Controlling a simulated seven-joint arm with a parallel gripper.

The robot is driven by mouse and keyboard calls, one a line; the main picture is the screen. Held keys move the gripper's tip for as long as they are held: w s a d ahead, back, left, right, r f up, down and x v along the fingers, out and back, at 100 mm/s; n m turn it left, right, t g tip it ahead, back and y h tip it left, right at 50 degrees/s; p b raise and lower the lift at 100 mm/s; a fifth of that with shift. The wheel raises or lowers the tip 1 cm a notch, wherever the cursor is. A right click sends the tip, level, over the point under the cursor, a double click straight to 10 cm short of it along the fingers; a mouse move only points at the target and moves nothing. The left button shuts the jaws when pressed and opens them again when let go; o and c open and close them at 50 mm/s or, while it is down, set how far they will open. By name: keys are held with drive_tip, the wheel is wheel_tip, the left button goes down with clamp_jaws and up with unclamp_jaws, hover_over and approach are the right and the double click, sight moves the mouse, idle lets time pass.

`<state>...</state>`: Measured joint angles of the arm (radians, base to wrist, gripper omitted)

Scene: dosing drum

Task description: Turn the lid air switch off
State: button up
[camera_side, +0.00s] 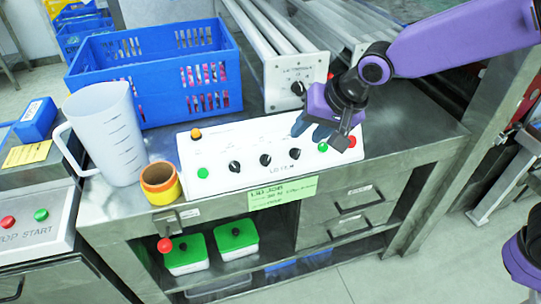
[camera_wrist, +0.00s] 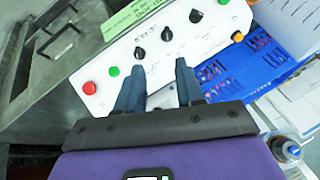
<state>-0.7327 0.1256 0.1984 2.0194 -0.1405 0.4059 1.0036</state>
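A white control panel (camera_side: 218,152) lies on the steel bench, with a row of black rotary switches: left (camera_side: 235,166), middle (camera_side: 265,159) and right (camera_side: 295,153). The same switches show in the wrist view, the right one (camera_wrist: 139,53) nearest my fingers, then the middle (camera_wrist: 167,34) and left (camera_wrist: 196,16). The lettering is too small to tell surely which is the lid air switch, and the switch positions are unclear. My gripper (camera_side: 318,132) is over the panel's right end. Its two fingers (camera_wrist: 158,85) are apart with nothing between them, pointing toward the panel.
Green (camera_side: 322,147) and red (camera_side: 351,141) buttons sit close to my fingers. Another box with a black knob (camera_side: 298,88) stands behind the panel. A blue crate (camera_side: 155,100), a clear jug (camera_side: 104,130) and a yellow-orange roll (camera_side: 160,184) stand to the left.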

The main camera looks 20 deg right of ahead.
sight(269, 158)
drive_tip(key=shift+m+t, duration=0.4)
drive_tip(key=shift+m, duration=0.3)
drive_tip(key=x, duration=1.8)
drive_tip(key=shift+w+a+r, duration=0.2)
drive_tip(key=shift+w+a, duration=0.2)
drive_tip(key=shift+w, duration=0.05)
drive_tip(key=shift+s, duration=0.1)
clamp_jaws()
